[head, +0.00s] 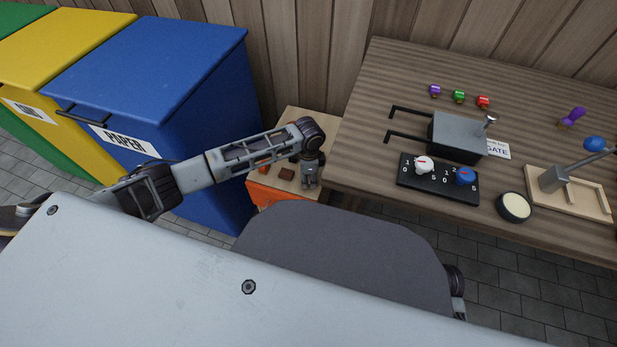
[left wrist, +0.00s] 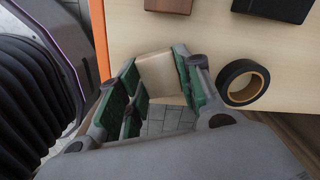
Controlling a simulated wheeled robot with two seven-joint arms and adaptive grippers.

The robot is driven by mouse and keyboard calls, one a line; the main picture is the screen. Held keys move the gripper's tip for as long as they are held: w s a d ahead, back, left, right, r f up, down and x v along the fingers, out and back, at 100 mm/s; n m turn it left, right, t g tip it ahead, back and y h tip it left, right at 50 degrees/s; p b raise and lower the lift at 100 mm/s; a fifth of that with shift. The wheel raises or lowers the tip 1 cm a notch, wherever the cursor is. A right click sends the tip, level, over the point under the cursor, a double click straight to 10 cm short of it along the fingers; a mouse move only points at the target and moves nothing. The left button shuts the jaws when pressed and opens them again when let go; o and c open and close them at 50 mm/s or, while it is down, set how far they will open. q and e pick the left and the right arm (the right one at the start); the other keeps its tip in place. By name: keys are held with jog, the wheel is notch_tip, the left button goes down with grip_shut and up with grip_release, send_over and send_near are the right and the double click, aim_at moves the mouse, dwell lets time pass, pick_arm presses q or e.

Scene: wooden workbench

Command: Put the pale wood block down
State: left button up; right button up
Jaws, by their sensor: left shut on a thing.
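The pale wood block (left wrist: 158,74) is between the green-padded fingers of my left gripper (left wrist: 160,84) in the left wrist view. The gripper is shut on it. Behind the block is the pale top of a small orange-sided stand (left wrist: 208,28), near its edge, with floor tiles showing between the fingers. I cannot tell whether the block touches the top. In the head view my left gripper (head: 311,182) points down at the right part of the stand (head: 292,118); the block is not distinguishable there. My right gripper is not in view.
On the stand, a black tape roll (left wrist: 242,84) lies close right of the gripper. A brown block (left wrist: 168,5) and a black block (left wrist: 278,8) lie farther back. The workbench (head: 370,85) stands right of the stand, and a blue bin (head: 165,75) stands left.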

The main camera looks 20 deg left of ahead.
aim_at(309, 179)
pick_arm(q)
jog(key=shift+f, duration=0.1)
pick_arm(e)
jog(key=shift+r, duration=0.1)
pick_arm(q)
jog(key=o, duration=0.8)
jog(key=shift+r, duration=0.65)
jog(key=shift+r+p, duration=2.2)
jog(key=shift+r, duration=3.3)
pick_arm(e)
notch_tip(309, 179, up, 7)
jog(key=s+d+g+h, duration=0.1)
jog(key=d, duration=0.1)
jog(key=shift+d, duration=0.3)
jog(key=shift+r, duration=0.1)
